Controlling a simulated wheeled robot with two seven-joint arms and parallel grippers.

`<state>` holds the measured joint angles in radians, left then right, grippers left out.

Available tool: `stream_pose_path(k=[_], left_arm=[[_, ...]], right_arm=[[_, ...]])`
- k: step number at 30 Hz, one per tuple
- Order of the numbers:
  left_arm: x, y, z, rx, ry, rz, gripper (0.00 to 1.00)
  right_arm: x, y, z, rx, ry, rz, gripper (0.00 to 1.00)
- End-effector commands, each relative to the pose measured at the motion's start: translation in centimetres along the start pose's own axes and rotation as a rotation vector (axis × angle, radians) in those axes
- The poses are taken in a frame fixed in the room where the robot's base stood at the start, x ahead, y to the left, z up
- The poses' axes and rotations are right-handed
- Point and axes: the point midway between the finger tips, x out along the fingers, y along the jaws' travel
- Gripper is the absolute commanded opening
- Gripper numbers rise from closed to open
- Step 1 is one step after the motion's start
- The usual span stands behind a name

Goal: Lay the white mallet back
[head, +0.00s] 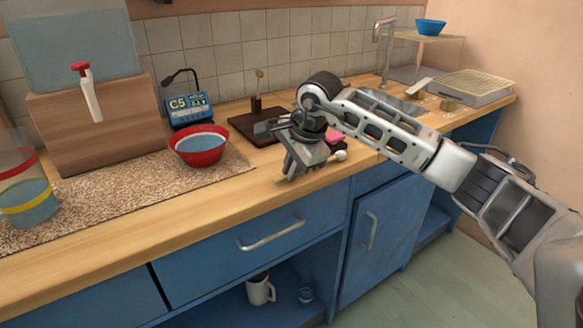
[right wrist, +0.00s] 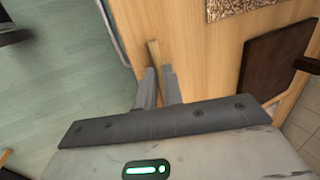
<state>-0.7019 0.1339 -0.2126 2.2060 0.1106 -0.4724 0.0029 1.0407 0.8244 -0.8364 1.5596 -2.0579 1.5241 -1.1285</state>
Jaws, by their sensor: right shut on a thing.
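My right gripper (head: 290,174) is low over the front edge of the wooden counter, shut on the white mallet. The mallet's pale round head (head: 340,155) shows just right of the gripper in the head view. In the right wrist view a wooden handle (right wrist: 153,54) sticks out past the two fingers (right wrist: 159,88); the mallet's head is hidden there. I cannot tell whether the mallet touches the counter. My left gripper is not in view.
A dark board (head: 248,134) with an upright post stands behind the gripper. A pink thing (head: 333,138) is partly hidden by it. A red bowl (head: 201,146) and a blue C5 display (head: 190,108) are left. The front counter strip (head: 225,198) is clear.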

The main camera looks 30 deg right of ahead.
Motion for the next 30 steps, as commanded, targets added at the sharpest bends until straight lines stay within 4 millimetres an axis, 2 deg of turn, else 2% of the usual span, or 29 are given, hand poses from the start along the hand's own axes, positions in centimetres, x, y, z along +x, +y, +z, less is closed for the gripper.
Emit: stream_pose_path(k=[7, 9, 10, 11, 23, 26, 30], left_arm=[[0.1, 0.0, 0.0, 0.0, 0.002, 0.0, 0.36], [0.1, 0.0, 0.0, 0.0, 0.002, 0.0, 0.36], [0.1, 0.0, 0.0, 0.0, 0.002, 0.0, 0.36], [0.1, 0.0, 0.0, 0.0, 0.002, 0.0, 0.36], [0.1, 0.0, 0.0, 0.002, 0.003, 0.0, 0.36], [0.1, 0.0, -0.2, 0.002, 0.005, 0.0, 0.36], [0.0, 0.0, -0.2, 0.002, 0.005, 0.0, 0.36]], right_arm=[[0.3, 0.2, 0.1, 0.001, -0.003, 0.006, 0.0], [0.3, 0.2, 0.1, 0.001, -0.003, 0.006, 0.22], [0.3, 0.2, 0.1, 0.001, -0.003, 0.006, 0.31], [0.3, 0.2, 0.1, 0.001, -0.002, 0.007, 0.34], [0.4, 0.4, 0.0, 0.0, -0.001, 0.014, 0.34], [-0.8, 0.3, 0.0, 0.0, 0.0, 0.01, 0.34], [-3.8, 0.1, 0.0, 0.0, 0.0, 0.002, 0.34]])
